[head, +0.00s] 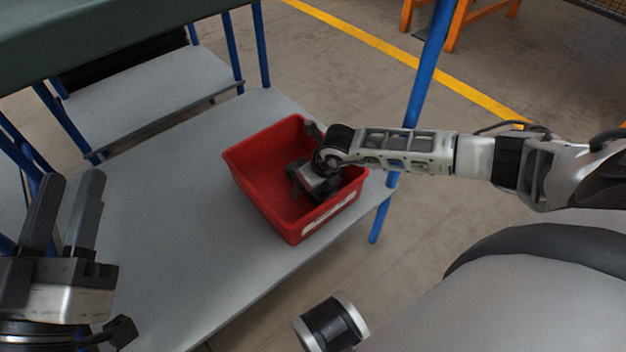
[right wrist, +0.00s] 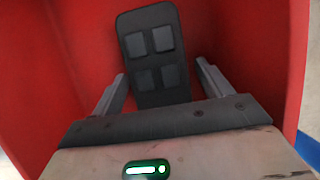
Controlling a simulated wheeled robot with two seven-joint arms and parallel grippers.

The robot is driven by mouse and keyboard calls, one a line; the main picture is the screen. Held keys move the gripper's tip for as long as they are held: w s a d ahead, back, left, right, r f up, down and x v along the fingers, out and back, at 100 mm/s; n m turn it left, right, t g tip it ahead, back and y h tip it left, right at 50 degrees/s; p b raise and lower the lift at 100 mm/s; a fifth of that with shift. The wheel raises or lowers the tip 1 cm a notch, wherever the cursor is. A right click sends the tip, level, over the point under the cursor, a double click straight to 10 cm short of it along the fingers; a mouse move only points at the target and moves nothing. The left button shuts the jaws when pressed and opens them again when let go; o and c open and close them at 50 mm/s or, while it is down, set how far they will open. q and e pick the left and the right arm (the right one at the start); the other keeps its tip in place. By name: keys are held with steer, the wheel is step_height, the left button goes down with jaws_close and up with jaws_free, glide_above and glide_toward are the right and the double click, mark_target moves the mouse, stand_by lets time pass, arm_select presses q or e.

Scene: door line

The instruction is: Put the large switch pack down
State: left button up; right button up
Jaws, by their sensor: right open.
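The large switch pack (right wrist: 152,50) is a dark slab with several square buttons, inside the red bin (right wrist: 240,30) in the right wrist view. My right gripper (right wrist: 160,75) is open, with one finger on each side of the pack's near part; I cannot tell whether they touch it. In the head view my right gripper (head: 305,185) reaches down into the red bin (head: 255,165), and I cannot make out the pack there. My left gripper (head: 72,178) is empty, its fingers apart, at the lower left.
The bin stands on a grey shelf (head: 150,225) near its right end. A blue post (head: 427,75) rises just behind my right arm. A dark green top (head: 110,35) overhangs the shelf at upper left. The shelf left of the bin is clear.

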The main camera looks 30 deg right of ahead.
steer(key=shift+r, duration=0.1)
steer(key=shift+r+p, duration=0.3)
steer(key=p+v, duration=0.2)
steer(key=v, duration=0.3)
steer(key=shift+p, duration=0.4)
arm_select(q)
step_height(320, 180, down, 6)
steer(key=s+n+g+y+p, duration=0.2)
steer(key=g, duration=0.2)
steer(key=shift+s+d+n+y, duration=0.15)
steer(key=shift+s+n+y, duration=0.05)
steer(key=shift+n+y, duration=0.2)
arm_select(e)
steer(key=v, duration=0.6)
steer(key=shift+s+r, duration=0.2)
steer(key=shift+s, duration=0.05)
arm_select(q)
steer(key=shift+f, duration=0.15)
